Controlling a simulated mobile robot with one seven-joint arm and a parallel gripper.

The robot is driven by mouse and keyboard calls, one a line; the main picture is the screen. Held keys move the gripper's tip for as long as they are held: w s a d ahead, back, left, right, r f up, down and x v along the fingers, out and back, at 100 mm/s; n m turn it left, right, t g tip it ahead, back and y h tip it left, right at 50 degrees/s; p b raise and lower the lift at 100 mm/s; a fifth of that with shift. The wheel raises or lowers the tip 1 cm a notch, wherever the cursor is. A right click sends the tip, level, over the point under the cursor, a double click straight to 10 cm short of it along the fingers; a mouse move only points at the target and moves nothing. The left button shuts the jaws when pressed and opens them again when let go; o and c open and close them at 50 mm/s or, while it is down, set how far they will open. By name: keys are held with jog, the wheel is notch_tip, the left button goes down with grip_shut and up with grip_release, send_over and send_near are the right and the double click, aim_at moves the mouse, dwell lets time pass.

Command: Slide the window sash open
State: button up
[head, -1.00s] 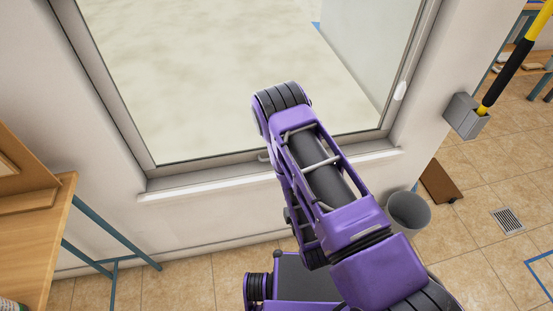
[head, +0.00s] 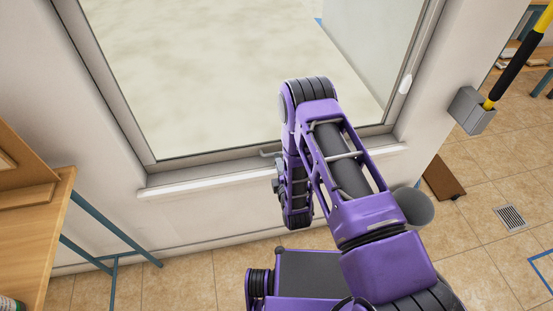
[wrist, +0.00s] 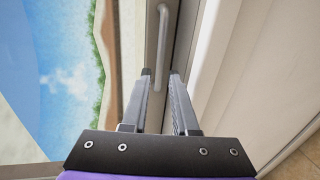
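The window sash (head: 205,157) is a grey-framed pane in the wall, with its bottom rail just above the white sill. A small pale bar handle (head: 272,151) on the bottom rail is partly covered by my arm in the head view. In the wrist view the handle (wrist: 162,48) stands out from the rail, just beyond the fingertips and roughly in line with the gap between them. My gripper (wrist: 160,74) is open and empty, its two fingers apart. Whether the fingertips touch the rail I cannot tell.
The white sill (head: 210,184) runs close below the sash. A white latch (head: 405,84) is on the right frame side.

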jog(key=shift+x, duration=1.55)
jog(key=shift+c, duration=0.2)
grip_shut()
